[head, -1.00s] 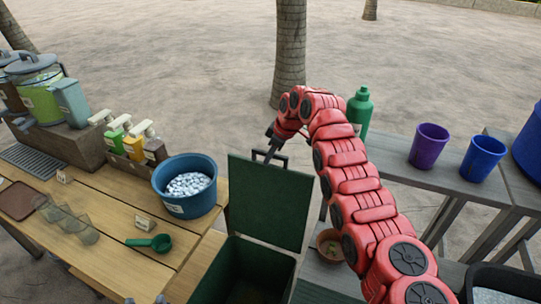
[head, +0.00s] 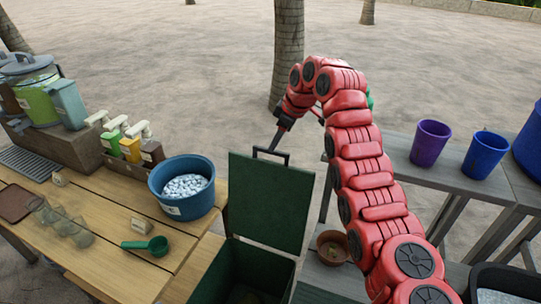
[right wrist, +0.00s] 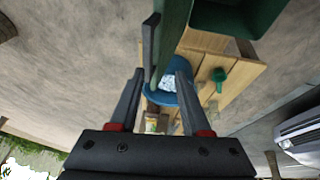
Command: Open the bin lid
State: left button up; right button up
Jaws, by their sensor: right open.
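The bin (head: 262,268) is a dark green box at the bottom centre of the head view, with its top open. Its green lid (head: 268,205) stands upright at the back edge, with a dark handle (head: 271,153) on the top edge. My right gripper (head: 278,140) is at the handle, reaching down from the right; its fingers are small and partly hidden there. In the right wrist view the right gripper (right wrist: 158,78) is open, with the lid (right wrist: 176,35) and its handle (right wrist: 151,48) just beyond the fingertips. The left gripper is not in view.
A wooden table on the left holds a blue bucket (head: 183,188) of white pieces, a green scoop (head: 157,245) and bottles. A grey table behind my right arm holds a purple cup (head: 429,143) and a blue cup (head: 483,156). A clay pot (head: 333,248) sits beside the bin.

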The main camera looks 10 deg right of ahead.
jog(key=b+v, duration=0.1)
jog(key=v, duration=0.9)
